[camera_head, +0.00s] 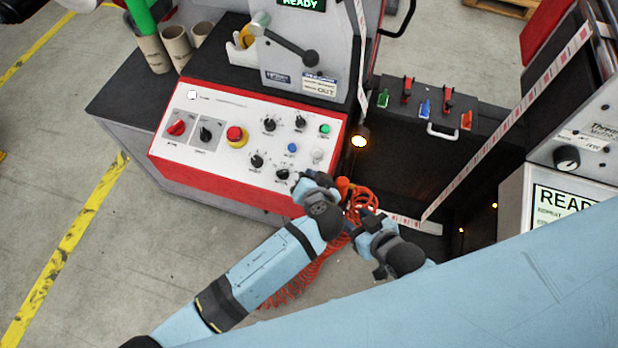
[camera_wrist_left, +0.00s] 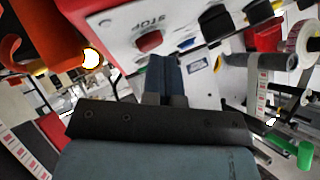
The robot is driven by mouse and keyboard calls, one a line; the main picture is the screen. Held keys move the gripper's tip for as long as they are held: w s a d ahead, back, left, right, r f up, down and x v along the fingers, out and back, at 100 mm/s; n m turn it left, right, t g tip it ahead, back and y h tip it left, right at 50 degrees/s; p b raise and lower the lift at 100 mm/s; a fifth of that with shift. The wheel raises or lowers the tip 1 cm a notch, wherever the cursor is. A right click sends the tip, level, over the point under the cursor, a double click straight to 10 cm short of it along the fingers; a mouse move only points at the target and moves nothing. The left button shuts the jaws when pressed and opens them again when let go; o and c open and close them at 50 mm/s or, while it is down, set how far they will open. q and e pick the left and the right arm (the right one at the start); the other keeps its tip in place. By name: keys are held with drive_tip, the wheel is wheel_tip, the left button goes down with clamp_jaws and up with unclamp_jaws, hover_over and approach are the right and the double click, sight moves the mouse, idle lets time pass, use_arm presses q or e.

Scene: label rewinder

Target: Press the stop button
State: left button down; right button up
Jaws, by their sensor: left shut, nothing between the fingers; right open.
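The stop button is a red button (camera_wrist_left: 149,41) under the word STOP on the white panel face in the left wrist view. In the head view, my arm hides that part of the panel. My left gripper (camera_wrist_left: 164,62) is shut and empty. Its fingertips are right beside the red button in the picture; I cannot tell whether they touch it. In the head view, the left arm comes in from the lower left and ends at the right lower corner of the control panel (camera_head: 215,165). My right gripper is open; its fingertips are hard to make out among the dark arm parts.
A red mushroom button (camera_head: 235,134) on a yellow ring, several black knobs, a green button (camera_head: 325,129) and a blue button (camera_head: 291,147) are on the panel. An orange coiled hose (camera_head: 300,277) hangs beside my arm. Open floor lies left of the machine.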

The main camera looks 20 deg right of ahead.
use_arm(q)
drive_tip(key=shift+s+a+r+p, duration=0.15)
drive_tip(key=shift+r+p, duration=0.2)
drive_tip(key=shift+r, duration=0.2)
drive_tip(key=shift+s, duration=0.1)
